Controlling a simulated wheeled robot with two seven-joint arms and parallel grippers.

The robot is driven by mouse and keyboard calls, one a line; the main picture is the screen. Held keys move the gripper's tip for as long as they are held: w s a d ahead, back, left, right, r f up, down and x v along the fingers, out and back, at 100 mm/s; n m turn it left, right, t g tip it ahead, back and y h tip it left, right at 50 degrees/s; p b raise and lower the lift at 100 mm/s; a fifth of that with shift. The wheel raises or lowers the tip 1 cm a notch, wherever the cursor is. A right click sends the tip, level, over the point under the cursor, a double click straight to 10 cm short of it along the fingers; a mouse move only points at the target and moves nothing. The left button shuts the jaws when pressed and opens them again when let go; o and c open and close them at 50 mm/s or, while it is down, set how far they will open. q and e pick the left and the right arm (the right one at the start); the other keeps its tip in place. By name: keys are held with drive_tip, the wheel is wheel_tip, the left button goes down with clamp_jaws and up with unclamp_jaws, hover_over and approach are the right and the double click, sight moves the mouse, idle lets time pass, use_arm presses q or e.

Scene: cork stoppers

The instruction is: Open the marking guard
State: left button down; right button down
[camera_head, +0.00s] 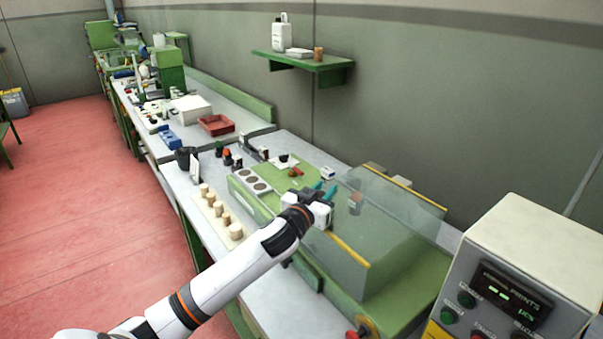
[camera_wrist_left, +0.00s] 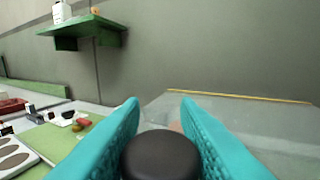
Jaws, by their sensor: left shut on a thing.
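The marking guard (camera_head: 385,222) is a clear, see-through cover with yellow edge strips over the green machine. It also shows in the left wrist view (camera_wrist_left: 235,118). My left gripper (camera_head: 325,190) is at the guard's left end, its teal fingers pointing away from me. In the left wrist view the fingers (camera_wrist_left: 160,108) stand on either side of a round black knob (camera_wrist_left: 160,155), and the gripper is shut on it. How the knob joins the guard is hidden. My right gripper is in neither view.
A grey control box (camera_head: 530,265) with a display stands at the right front. Several corks (camera_head: 235,231) stand on a strip left of my arm. A red tray (camera_head: 216,125) sits farther back, and a green wall shelf (camera_head: 303,62) hangs behind.

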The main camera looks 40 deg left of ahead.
sight(348, 221)
use_arm(q)
drive_tip(key=d, duration=0.3)
drive_tip(key=s+d, duration=0.1)
drive_tip(key=d, duration=0.1)
drive_tip(key=s+d, duration=0.1)
drive_tip(key=d, duration=0.2)
drive_tip(key=shift+s+d, duration=0.25)
drive_tip(key=shift+d, duration=0.1)
drive_tip(key=c, duration=1.1)
unclamp_jaws()
drive_tip(key=s+d+b, duration=0.1)
drive_tip(key=s+b, duration=0.1)
drive_tip(key=s, duration=1)
drive_tip(key=shift+d, duration=0.15)
